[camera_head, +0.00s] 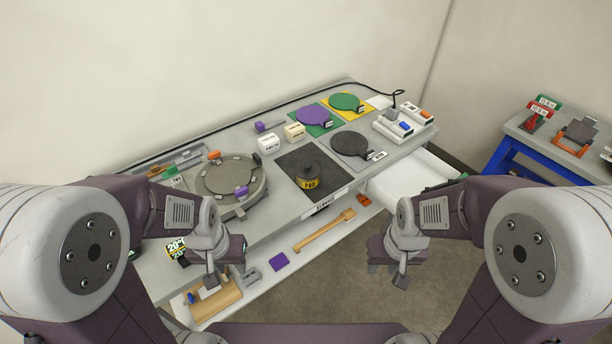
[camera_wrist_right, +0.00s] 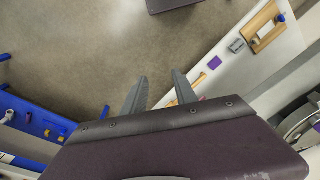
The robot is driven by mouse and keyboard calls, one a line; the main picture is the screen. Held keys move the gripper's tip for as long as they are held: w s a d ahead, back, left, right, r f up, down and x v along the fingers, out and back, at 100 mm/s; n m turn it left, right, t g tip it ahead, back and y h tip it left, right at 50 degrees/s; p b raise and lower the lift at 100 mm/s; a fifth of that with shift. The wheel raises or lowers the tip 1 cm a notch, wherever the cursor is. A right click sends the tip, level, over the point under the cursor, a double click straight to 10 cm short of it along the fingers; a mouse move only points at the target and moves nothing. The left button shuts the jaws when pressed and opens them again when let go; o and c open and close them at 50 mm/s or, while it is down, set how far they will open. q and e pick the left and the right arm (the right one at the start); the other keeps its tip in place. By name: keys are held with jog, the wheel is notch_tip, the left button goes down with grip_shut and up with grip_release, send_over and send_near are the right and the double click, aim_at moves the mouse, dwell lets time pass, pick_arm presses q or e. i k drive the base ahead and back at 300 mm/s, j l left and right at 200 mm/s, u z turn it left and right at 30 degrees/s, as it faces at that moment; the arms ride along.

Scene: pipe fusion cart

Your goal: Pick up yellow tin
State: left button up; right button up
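No wholly yellow tin stands out in the head view. A dark round piece with a yellow label (camera_head: 309,184) sits on a black square mat (camera_head: 290,162) at the middle front of the bench. A small dark item with yellow-green "20" lettering (camera_head: 176,246) is at the bench's left front, partly beside my left arm. My left gripper (camera_head: 211,280) hangs in front of the bench by the lower shelf; its finger gap cannot be made out. My right gripper (camera_head: 400,278) hangs over the floor, right of the shelf. In the right wrist view its fingers (camera_wrist_right: 158,93) are apart and empty.
On the bench (camera_head: 150,212) are a round grey fixture (camera_head: 222,181), purple (camera_head: 312,118) and green (camera_head: 345,102) discs, and a dark disc (camera_head: 350,145). An open white drawer (camera_head: 415,175) juts out at right. A wooden-handled tool (camera_head: 323,231) lies on the lower shelf.

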aim_at(307, 185)
jog(key=i+l+u, duration=0.15)
jog(key=u, duration=0.25)
jog(key=i+l+u, duration=0.1)
jog(key=l+u, duration=0.2)
jog(key=u, duration=0.15)
jog(key=i+l+u, duration=0.1)
jog(key=l+u, duration=0.5)
jog(key=u, duration=0.2)
